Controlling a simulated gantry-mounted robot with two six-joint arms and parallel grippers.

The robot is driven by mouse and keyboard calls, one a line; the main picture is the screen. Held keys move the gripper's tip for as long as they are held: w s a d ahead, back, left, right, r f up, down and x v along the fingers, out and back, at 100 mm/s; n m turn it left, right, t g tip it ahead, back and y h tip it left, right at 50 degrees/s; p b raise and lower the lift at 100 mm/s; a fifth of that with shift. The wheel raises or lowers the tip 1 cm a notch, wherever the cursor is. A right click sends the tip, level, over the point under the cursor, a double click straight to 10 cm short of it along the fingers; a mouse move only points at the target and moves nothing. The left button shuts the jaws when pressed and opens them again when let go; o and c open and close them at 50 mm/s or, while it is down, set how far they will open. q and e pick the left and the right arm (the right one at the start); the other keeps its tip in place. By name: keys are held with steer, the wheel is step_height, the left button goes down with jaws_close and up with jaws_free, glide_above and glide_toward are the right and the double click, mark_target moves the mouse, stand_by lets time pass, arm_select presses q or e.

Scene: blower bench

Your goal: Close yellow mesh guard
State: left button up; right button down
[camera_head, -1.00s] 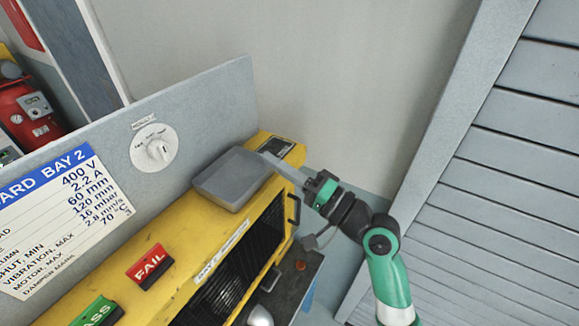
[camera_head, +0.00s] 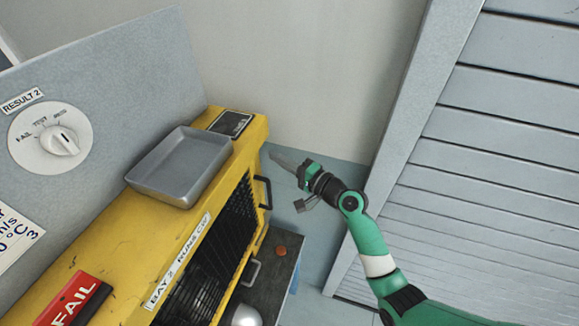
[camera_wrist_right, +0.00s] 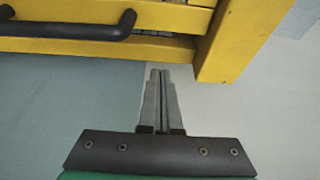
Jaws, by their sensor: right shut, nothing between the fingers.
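The yellow mesh guard (camera_head: 222,245) is the dark mesh panel on the front of the yellow housing (camera_head: 110,232) in the head view. A black bar handle (camera_head: 264,193) stands out near its far end. Whether the panel sits flush cannot be told. In the wrist view a black handle (camera_wrist_right: 70,28) crosses a yellow frame (camera_wrist_right: 228,45). My right gripper (camera_head: 274,157) is shut and empty, just right of the housing's far end; its fingertips also show in the wrist view (camera_wrist_right: 159,74), below the yellow frame. My left gripper is not in view.
A grey tray (camera_head: 182,168) sits on top of the housing, with a red FAIL block (camera_head: 75,302) nearer. A dial (camera_head: 58,143) is on the grey panel. A dark shelf (camera_head: 275,275) with an orange button lies below. Grey slatted shutter (camera_head: 490,160) stands at right.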

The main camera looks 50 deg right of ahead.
steer(key=w+a+p, duration=0.1)
steer(key=a, duration=0.1)
steer(key=w+a, duration=0.1)
steer(key=shift+a+p, duration=0.4)
steer(key=shift+a, duration=0.1)
